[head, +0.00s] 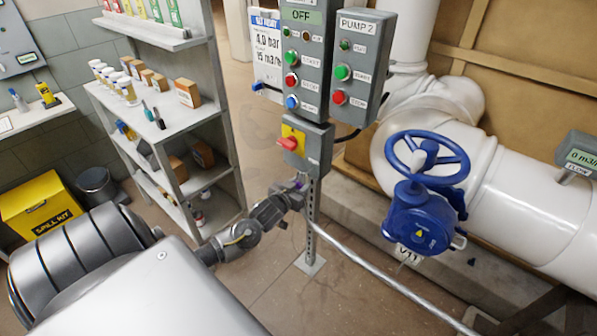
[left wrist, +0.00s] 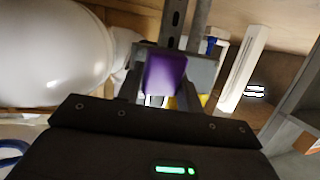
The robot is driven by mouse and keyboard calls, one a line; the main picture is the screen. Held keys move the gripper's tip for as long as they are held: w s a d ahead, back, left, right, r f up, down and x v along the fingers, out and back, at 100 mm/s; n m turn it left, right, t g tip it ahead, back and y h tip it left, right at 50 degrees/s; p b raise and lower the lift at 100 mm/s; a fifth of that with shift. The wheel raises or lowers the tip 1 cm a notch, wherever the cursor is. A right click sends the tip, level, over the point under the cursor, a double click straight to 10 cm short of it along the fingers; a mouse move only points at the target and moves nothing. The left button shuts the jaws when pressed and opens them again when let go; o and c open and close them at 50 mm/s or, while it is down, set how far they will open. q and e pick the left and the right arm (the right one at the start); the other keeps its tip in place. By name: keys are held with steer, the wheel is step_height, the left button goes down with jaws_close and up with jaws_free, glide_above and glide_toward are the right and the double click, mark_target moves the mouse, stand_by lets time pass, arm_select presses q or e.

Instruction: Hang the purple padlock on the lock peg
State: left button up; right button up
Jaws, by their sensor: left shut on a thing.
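The purple padlock (left wrist: 165,75) is between the fingers of my left gripper (left wrist: 160,98) in the left wrist view. In the head view my left gripper (head: 299,186) is just below the grey switch box (head: 318,150), in front of the perforated post; only a small bit of purple shows there. The switch box has a red handle (head: 289,143) on a yellow plate (head: 294,133). In the left wrist view the padlock overlaps the box (left wrist: 204,72). I cannot make out the lock peg or whether the padlock touches it. My right gripper is not in view.
Pump control panels (head: 304,70) stand above the switch box. A blue valve wheel (head: 428,158) on white pipework is to the right. A shelf rack (head: 165,125) with bottles and boxes is to the left. A metal pipe (head: 385,270) runs low from the post.

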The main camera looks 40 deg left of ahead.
mark_target(311, 176)
arm_select(q)
steer(key=shift+w, duration=0.3)
stand_by(0.4)
steer(key=shift+w, duration=0.5)
steer(key=shift+w, duration=0.2)
steer(key=shift+w, duration=0.55)
stand_by(0.3)
steer(key=shift+w+f+b, duration=0.1)
steer(key=shift+f+b, duration=0.1)
steer(key=shift+b, duration=0.1)
steer(key=shift+w+f, duration=0.25)
steer(key=shift+w+f, duration=0.1)
steer(key=shift+f, duration=0.05)
stand_by(0.6)
stand_by(0.4)
